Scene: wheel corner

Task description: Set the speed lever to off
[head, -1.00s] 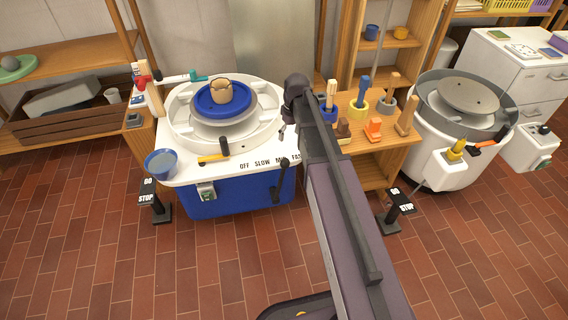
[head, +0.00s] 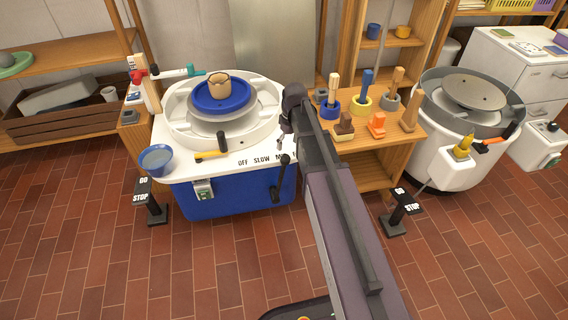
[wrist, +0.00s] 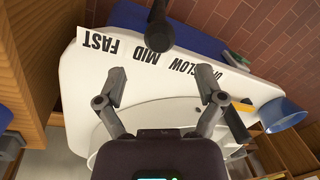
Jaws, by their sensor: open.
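The speed lever (head: 283,176) is a black arm with a round knob at the front right of the blue-bodied pottery wheel. Its knob stands by the MID mark, and it also shows in the wrist view (wrist: 158,32) at top centre. The white deck carries the marks OFF, SLOW, MID and FAST; the OFF mark (head: 243,162) is to the left in the head view. My gripper (wrist: 163,80) is open and empty over the deck, its fingers apart and the knob beyond their tips. In the head view, my arm hides most of the gripper and the FAST mark.
A clay pot (head: 219,85) sits on the blue bat. A blue bowl (head: 156,160) and a yellow-and-black tool (head: 211,154) rest on the deck. A wooden tool stand (head: 372,145) is close on the right. Pedals (head: 150,200) stand on the open brick floor.

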